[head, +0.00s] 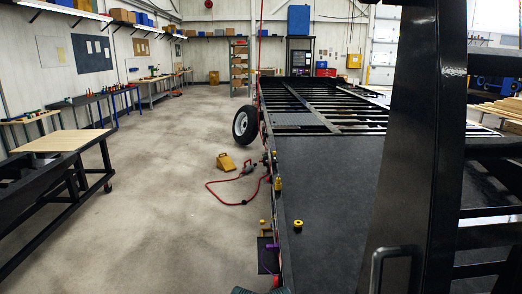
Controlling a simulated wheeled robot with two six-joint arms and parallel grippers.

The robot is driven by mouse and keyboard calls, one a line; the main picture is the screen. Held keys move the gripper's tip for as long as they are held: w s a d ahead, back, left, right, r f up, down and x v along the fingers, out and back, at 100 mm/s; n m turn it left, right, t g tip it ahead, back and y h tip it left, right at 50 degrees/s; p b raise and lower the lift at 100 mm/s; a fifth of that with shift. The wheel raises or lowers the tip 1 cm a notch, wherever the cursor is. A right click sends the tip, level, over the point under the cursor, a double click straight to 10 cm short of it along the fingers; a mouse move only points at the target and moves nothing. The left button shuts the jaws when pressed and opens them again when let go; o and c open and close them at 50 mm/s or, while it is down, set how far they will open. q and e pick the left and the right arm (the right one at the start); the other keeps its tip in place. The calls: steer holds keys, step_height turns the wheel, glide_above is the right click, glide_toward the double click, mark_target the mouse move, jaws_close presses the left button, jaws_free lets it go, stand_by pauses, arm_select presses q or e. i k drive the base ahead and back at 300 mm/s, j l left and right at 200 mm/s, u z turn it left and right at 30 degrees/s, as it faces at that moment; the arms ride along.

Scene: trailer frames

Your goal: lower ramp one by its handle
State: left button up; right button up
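A tall black ramp (415,150) stands upright, slightly tilted, at the right of the head view, close to me. I take it to be ramp one, but no label shows. A dark looped handle (376,268) is on its lower part at the bottom of the view. The top and bottom of the ramp are cut off by the frame. Neither of my grippers shows, so nothing is seen touching the handle.
The long black trailer deck (320,190) runs away behind the ramp, with open crossbars farther back. A wheel (246,125), a yellow chock (225,161) and a red cable (228,203) are at its left. Concrete floor (150,210) is clear between trailer and black cart (45,185).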

mark_target(418, 225)
steer(key=i+j+z, duration=0.2)
steer(key=j+z, duration=0.25)
steer(key=i+j+z, duration=0.15)
steer(key=j+z, duration=0.15)
steer(key=z, duration=0.75)
